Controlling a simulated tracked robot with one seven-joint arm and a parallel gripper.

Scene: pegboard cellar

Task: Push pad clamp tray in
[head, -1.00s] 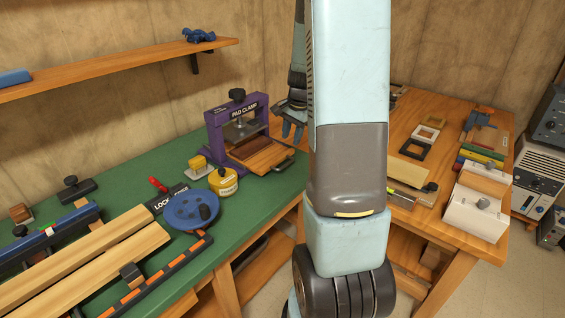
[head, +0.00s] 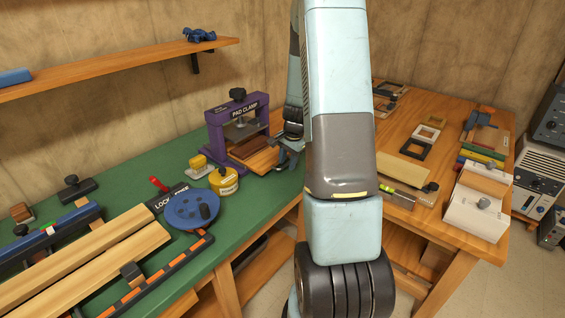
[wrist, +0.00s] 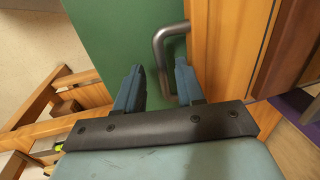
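The purple pad clamp (head: 214,132) stands on the green bench top, with a dark knob on top. Its wooden tray (head: 264,160) sticks out of the front; the tray also shows in the wrist view (wrist: 228,50), with a dark red-brown pad on it. The tray's grey metal handle (wrist: 160,50) appears between the two fingers in the wrist view; I cannot tell whether they touch it. My gripper (wrist: 157,88) is open, its blue-grey fingers apart. In the head view my gripper (head: 288,155) is at the tray's front end, partly hidden by my arm.
A yellow round tin (head: 223,181), a small yellow block (head: 199,166) and a blue disc (head: 192,210) sit in front of the clamp. Long wooden boards (head: 90,265) lie at left. A second wooden bench (head: 405,150) with tools stands at right.

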